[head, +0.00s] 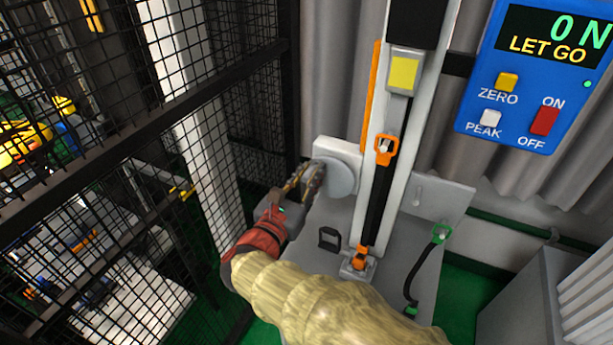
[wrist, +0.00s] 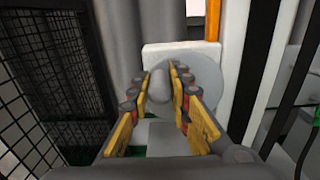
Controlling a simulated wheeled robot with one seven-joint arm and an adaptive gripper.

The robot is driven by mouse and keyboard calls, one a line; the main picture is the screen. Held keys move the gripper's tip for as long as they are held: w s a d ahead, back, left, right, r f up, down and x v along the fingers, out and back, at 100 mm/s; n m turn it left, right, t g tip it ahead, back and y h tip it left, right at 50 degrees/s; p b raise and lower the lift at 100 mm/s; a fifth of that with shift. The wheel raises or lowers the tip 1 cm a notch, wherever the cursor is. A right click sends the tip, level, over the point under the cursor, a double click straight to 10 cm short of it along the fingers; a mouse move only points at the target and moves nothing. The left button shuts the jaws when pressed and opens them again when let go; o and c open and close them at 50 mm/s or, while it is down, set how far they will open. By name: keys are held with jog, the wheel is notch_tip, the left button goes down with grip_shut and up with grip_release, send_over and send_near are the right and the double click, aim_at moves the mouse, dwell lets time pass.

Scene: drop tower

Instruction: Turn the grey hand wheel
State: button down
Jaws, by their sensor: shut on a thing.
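The grey hand wheel (head: 340,176) is a disc on a white block at the left side of the white upright post. My gripper (head: 312,180) reaches it from the left in the head view, with its fingertips at the wheel's face. In the wrist view the wheel (wrist: 205,85) faces the camera, and a rounded grey handle (wrist: 160,88) stands out from it. The two yellow and dark fingers of my gripper (wrist: 162,85) are on either side of this handle, shut on it. The fingers partly hide the wheel's lower part.
A black mesh fence (head: 170,120) stands close on the left. The post carries an orange clip (head: 384,150) on a black strap. A blue panel (head: 530,75) reads "0 N" and "LET GO". A black cable (head: 412,290) with green ends lies on the grey base plate (head: 325,215).

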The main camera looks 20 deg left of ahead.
jog(key=shift+s+d+r+m, duration=0.1)
jog(key=shift+d+r+m, duration=0.3)
jog(key=shift+m, duration=0.85)
jog(key=shift+w+d+r+m, duration=0.1)
jog(key=shift+d+m, duration=0.5)
jog(key=shift+m, duration=0.7)
jog(key=shift+s+d+r+m, duration=0.1)
jog(key=shift+d+r+m, duration=0.3)
jog(key=shift+m, duration=0.85)
jog(key=shift+d+f, duration=0.15)
jog(key=shift+f, duration=0.05)
jog(key=c, duration=1.6)
grip_release()
jog(key=shift+c, duration=0.2)
jog(key=shift+s, duration=0.15)
send_near(329, 163)
jog(key=s, duration=0.5)
jog(key=shift+s+a+f, duration=0.2)
jog(key=shift+s+a, duration=0.05)
jog(key=shift+s, duration=0.15)
